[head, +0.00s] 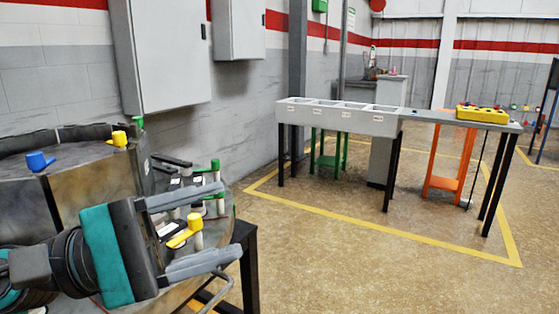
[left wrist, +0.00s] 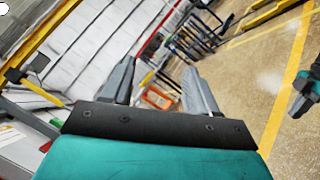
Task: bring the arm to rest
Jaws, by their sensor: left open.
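My left gripper (head: 232,219) is open and empty, its two grey fingers spread and pointing right in the head view. It is in front of a round bench with several small valves, and its fingers overlap the valves in the picture; I cannot tell whether they touch. In the left wrist view the same open fingers (left wrist: 160,68) have nothing between them. A dark and teal part at the right edge of the left wrist view looks like my right gripper (left wrist: 303,92); it is cut off and its jaws are unclear.
A dark round vessel with a blue handle (head: 38,161) and a yellow handle (head: 118,138) stands at the left. A yellow-handled valve (head: 186,231) is by my fingers. A grey bin table (head: 338,118) and yellow button box (head: 481,116) stand farther back. The floor (head: 350,265) at right is clear.

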